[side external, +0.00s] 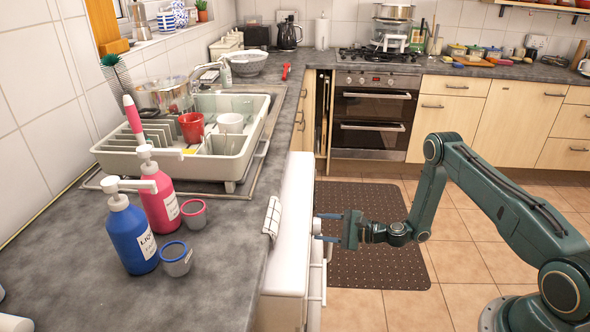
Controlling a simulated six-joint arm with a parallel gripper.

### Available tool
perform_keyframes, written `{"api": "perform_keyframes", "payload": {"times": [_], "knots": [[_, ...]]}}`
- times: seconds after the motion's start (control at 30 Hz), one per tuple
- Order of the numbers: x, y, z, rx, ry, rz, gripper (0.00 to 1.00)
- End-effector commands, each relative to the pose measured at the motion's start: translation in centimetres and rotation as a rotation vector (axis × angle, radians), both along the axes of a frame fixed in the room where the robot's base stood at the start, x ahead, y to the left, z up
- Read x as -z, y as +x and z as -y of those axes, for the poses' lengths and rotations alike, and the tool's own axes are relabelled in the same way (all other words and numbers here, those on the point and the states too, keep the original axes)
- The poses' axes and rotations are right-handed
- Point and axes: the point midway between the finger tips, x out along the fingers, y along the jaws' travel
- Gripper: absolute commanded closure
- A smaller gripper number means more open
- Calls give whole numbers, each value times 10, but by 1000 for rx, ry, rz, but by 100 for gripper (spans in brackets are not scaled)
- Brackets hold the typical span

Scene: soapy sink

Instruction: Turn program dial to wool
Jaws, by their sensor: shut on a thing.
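A white appliance (293,215) stands under the worktop's right edge, with its front turned toward my arm and seen almost edge-on. My gripper (326,227) reaches left to the upper part of this front. Its two bluish fingers are shut on the program dial (318,226), which shows as a small pale knob between the fingertips. The dial's markings, its pointer and the wool position cannot be seen from this side.
A white bar handle (324,283) sticks out below my gripper. The worktop (225,255) holds blue (131,235) and pink (160,200) soap bottles, two cups and a dish rack (250,150). A dark mat (375,270) lies on the open tiled floor.

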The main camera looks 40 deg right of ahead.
Motion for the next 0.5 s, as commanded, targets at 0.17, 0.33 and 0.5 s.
{"api": "perform_keyframes", "payload": {"times": [0.17, 0.33, 0.5], "knots": [[-2, 1, 0, -1, 3, 4, 37], [-1, 1, 0, -1, 1, 2, 31], [-1, 0, 0, -1, 2, 1, 31]]}}
